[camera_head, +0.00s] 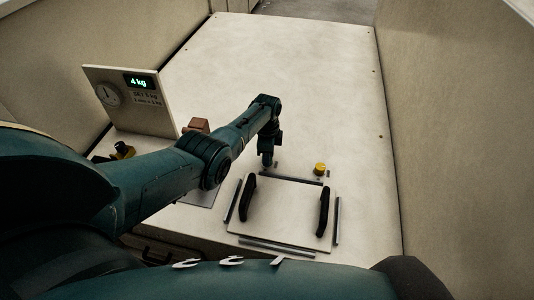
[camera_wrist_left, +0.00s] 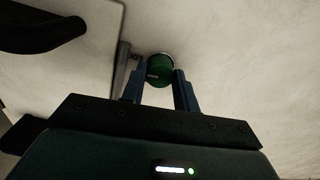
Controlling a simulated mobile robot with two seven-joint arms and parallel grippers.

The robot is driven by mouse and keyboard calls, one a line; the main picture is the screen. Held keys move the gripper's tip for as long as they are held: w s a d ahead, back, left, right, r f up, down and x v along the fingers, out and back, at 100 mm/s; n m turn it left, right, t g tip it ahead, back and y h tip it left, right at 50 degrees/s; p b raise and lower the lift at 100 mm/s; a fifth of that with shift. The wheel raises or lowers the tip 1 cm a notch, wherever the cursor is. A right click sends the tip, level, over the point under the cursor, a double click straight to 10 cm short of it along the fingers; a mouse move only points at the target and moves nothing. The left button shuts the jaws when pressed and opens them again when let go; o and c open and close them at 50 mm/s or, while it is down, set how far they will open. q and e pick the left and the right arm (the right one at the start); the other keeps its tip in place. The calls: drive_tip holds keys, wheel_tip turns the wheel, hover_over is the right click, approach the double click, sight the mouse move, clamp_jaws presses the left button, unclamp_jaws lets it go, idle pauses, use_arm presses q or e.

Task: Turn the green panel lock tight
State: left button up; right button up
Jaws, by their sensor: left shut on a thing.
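The green panel lock (camera_wrist_left: 158,69) is a round knob between the two fingertips of my left gripper (camera_wrist_left: 160,80) in the left wrist view. My left gripper (camera_head: 268,162) is shut on it, pointing down at the far left corner of the panel in the head view. There the gripper hides the green lock. The panel (camera_head: 285,208) is a pale plate with two black handles (camera_head: 248,198) (camera_head: 323,212); it also shows at the left of the left wrist view (camera_wrist_left: 75,55). My right gripper is not in view.
A yellow knob (camera_head: 320,168) stands at the panel's far right corner. Grey rails (camera_head: 278,246) lie along the panel's edges. A scale display (camera_head: 130,100) reading 4 kg stands at the left, near a brown block (camera_head: 198,125). The surface beyond the panel is clear; walls rise at both sides.

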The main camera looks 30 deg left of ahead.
use_arm(q)
drive_tip(key=shift+m, duration=0.6)
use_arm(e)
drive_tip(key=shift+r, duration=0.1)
use_arm(q)
drive_tip(key=o, duration=1)
wheel_tip(320, 180, up, 5)
drive_tip(key=p, duration=0.3)
wheel_tip(320, 180, up, 8)
drive_tip(key=shift+r+p, duration=0.1)
drive_tip(key=shift+p, duration=0.9)
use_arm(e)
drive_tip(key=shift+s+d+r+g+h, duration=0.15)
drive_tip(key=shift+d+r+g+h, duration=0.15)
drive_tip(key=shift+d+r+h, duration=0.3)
